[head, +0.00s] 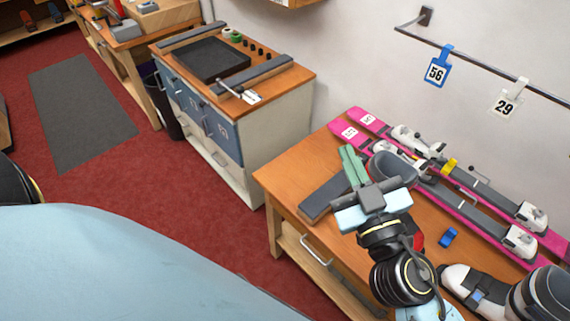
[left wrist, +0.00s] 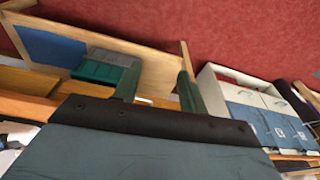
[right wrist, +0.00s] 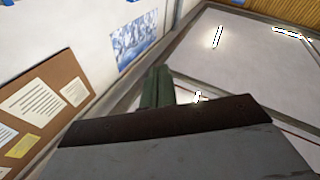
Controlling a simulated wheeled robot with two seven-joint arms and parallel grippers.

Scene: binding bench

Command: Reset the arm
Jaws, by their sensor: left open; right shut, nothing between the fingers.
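My right gripper (head: 352,163) reaches over the wooden binding bench (head: 290,172) in the head view. Its green fingers are together with nothing between them, and they point toward the back of the bench. Its closed fingers also show in the right wrist view (right wrist: 157,86), pointing toward a wall and a ceiling-like panel. My left gripper (left wrist: 158,88) shows only in the left wrist view. Its two green fingers are apart and nothing shows between them in its grasp. The left gripper is outside the head view; only part of that arm shows at the left edge.
Pink skis (head: 470,215) with bindings lie along the back of the bench. A grey boot (head: 390,172), a white boot (head: 470,283) and a small blue object (head: 448,237) are near my right arm. Tags hang from a wall rail (head: 480,60).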

